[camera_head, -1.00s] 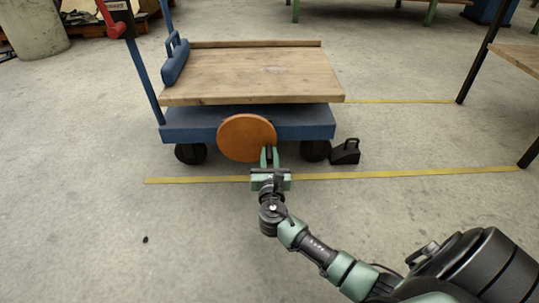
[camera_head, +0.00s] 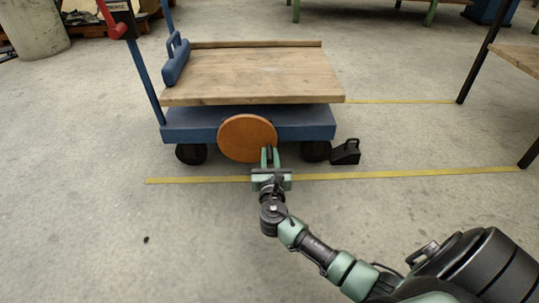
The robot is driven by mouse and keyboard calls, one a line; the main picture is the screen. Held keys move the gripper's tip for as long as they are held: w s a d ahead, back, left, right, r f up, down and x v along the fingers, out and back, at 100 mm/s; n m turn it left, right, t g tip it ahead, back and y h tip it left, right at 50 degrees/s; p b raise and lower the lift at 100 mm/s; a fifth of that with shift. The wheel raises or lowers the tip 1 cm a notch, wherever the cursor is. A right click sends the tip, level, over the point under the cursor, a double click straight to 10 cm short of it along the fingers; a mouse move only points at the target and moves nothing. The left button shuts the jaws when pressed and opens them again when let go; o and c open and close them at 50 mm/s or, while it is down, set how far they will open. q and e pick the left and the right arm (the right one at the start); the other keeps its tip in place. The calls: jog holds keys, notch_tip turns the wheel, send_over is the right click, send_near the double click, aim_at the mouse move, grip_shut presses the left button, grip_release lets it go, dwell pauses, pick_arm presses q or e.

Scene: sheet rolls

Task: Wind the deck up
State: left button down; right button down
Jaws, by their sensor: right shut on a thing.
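The wooden deck (camera_head: 250,75) lies level on a trolley with a blue frame (camera_head: 305,124). A gap between deck and frame is not clearly visible. A round orange wheel (camera_head: 245,137) is on the trolley's near side. My right gripper (camera_head: 270,157) is at the wheel's lower right edge, shut on a small part there, probably the wheel's handle, which the fingers mostly hide. My left gripper is not in view.
A black wedge-shaped block (camera_head: 345,152) sits on the floor by the right front wheel. A blue block with a handle (camera_head: 175,60) lies on the deck's left edge. A red lever (camera_head: 109,18) is on the post. The near floor is clear.

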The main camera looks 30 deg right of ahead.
jog(key=shift+d+r+n+p, duration=0.3)
jog(key=shift+d+p, duration=0.1)
jog(key=shift+p, duration=0.35)
dwell(1.1)
jog(key=c, duration=1.3)
grip_release()
jog(key=shift+s, duration=0.1)
jog(key=shift+a, duration=0.1)
jog(key=shift+s+a+p, duration=0.35)
jog(key=shift+s+p, duration=0.05)
jog(key=shift+p, duration=0.05)
jog(key=p+v, duration=0.3)
jog(key=v, duration=0.3)
jog(key=shift+s+a+p, duration=0.15)
jog(key=shift+s+p, duration=0.15)
jog(key=shift+p, duration=0.05)
